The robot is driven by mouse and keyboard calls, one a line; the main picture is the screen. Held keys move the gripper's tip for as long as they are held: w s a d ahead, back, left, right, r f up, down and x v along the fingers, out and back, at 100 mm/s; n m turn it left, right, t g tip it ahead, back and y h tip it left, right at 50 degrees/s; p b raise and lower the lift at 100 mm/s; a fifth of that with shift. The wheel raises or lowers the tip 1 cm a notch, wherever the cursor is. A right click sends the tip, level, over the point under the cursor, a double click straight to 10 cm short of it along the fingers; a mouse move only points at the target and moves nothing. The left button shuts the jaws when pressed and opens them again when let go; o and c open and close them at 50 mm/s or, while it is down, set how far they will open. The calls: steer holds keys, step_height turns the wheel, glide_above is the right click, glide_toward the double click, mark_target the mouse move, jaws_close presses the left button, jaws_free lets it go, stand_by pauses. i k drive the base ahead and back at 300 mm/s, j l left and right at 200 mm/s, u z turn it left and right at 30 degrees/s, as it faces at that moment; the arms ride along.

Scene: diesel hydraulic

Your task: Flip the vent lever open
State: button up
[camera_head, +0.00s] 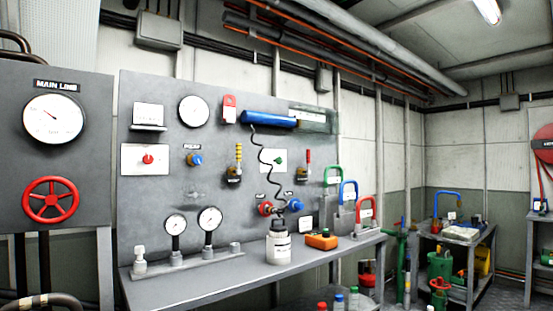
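A grey panel (220,115) stands behind a workbench. A yellow-handled lever (239,155) stands upright on a dark valve body at the panel's middle. A smaller red-handled lever (308,158), also upright, is on a valve farther right. The labels below both are too small to read, so I cannot tell which is the vent lever. My gripper is not in view, and nothing is seen touching either lever.
The workbench (215,283) carries two gauges (209,219), a white container (278,246) and an orange device (321,240). A black coiled cord (262,160) hangs between the levers. A red handwheel (51,199) is at left. Several coloured bottles stand at the bottom.

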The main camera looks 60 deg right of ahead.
mark_target(238, 146)
steer(key=z, duration=1.25)
